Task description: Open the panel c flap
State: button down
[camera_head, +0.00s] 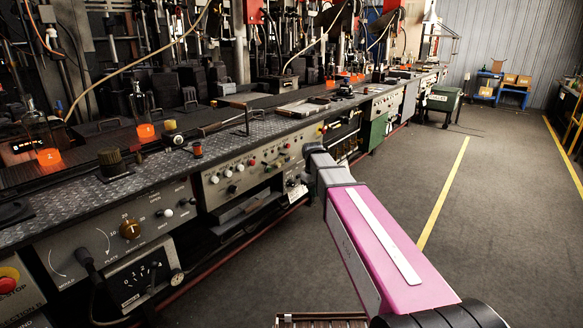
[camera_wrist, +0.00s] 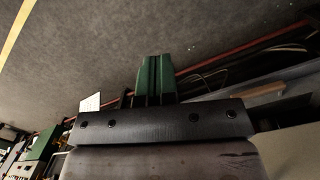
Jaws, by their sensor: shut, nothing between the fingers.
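I cannot make out a label reading panel c in either view, so I cannot tell which part is its flap. In the head view, a grey control panel (camera_head: 222,187) with knobs and coloured buttons lies left of my arm, with a dark recess below it. In the wrist view, my gripper (camera_wrist: 156,58) shows two green fingers side by side with only a thin dark line between them. It is shut and empty, in front of the floor and the bench's lower side. In the head view my gripper is hidden behind my arm.
The long workbench (camera_head: 115,188) runs along the left, with bottles and tools on top. A red rail (camera_head: 240,248) runs low along its front; it crosses the wrist view too (camera_wrist: 235,45). A green cabinet (camera_head: 377,131) stands farther along. The floor right of my arm is clear.

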jog(key=s+d+f+t, duration=0.3)
jog(key=s+d+f, duration=0.2)
jog(key=f, duration=0.2)
jog(key=s+d+f+t, duration=0.2)
jog(key=s+d+f, duration=0.3)
jog(key=d+f, duration=0.15)
jog(key=w+n+t, duration=0.5)
jog(key=w, duration=0.3)
jog(key=n+t+y, duration=0.6)
jog(key=n+y, duration=1.5)
jog(key=n, duration=1.5)
send_near(282, 159)
jog(key=shift+w+a+r, duration=0.1)
jog(key=shift+a+r, duration=0.25)
jog(key=shift+r, duration=0.4)
jog(key=shift+w+a+r, duration=0.1)
jog(key=shift+a+r, duration=0.25)
jog(key=shift+r, duration=0.4)
jog(key=shift+a+r, duration=0.35)
jog(key=shift+r, duration=0.4)
